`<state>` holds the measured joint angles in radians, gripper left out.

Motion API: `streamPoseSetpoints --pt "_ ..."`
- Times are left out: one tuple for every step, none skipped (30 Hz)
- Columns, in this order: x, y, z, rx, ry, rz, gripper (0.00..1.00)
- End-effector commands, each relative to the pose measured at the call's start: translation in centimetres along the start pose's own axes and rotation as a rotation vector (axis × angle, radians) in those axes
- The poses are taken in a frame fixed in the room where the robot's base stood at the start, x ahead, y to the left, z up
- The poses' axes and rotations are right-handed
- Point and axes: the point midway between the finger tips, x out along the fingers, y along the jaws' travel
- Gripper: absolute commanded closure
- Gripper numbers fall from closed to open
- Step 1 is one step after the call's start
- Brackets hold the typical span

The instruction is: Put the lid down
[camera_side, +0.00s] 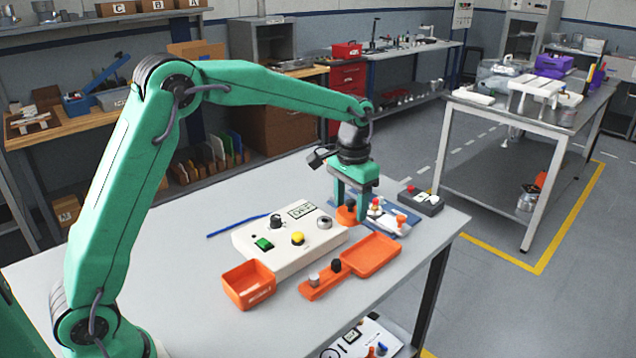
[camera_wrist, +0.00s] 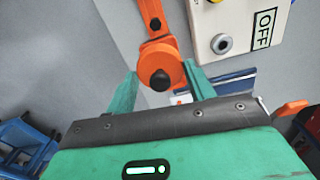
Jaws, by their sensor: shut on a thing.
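The lid (camera_side: 345,216) is a small orange part with a black knob on top. My gripper (camera_side: 351,209) points down at the far right of the table, with its green fingers around the lid. In the wrist view the lid (camera_wrist: 154,56) shows between the two fingers (camera_wrist: 160,88), its black knob facing the camera. A narrow orange piece runs up from it there; I cannot tell whether it belongs to the lid. The lid's underside is hidden, so I cannot tell whether it touches what is below.
A white control box (camera_side: 270,246) with knobs stands left of the gripper. A blue mat (camera_side: 406,229) with small coloured-knob parts lies right. An orange tray (camera_side: 371,256), a knobbed orange strip (camera_side: 318,288) and an orange bin (camera_side: 248,289) sit in front.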

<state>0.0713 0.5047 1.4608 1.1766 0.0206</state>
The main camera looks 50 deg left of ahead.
Motion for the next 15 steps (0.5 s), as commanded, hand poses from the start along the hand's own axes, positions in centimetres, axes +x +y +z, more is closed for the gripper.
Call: streamPoseSetpoints --pt "0.2 0.7 -0.2 0.041 0.000 0.000 0.68" --pt "0.4 1.1 -0.3 0.068 0.001 0.000 0.68" --pt "0.6 1.8 -0.5 0.109 0.001 0.000 0.68" --pt "0.7 2.2 -0.6 0.143 0.001 0.000 0.68" --pt "0.9 2.8 -0.7 0.178 0.001 0.000 0.68" --pt "1.2 3.5 -0.9 0.227 0.001 0.000 0.68" --pt "1.4 4.1 -1.0 0.264 0.002 0.000 0.68" --pt "1.6 4.6 -1.1 0.301 0.002 0.000 0.68" --pt "1.8 5.4 -1.2 0.353 0.002 0.000 0.68" --pt "2.0 6.0 -1.3 0.389 0.002 0.000 0.68" --pt "2.2 6.5 -1.4 0.426 0.002 0.000 0.68" --pt "2.4 7.2 -1.5 0.472 0.003 0.000 0.68" --pt "2.6 7.7 -1.6 0.504 0.003 0.000 0.68" --pt "2.7 8.2 -1.6 0.536 0.003 0.000 0.68" --pt "3.0 8.8 -1.6 0.573 0.003 0.000 0.68"
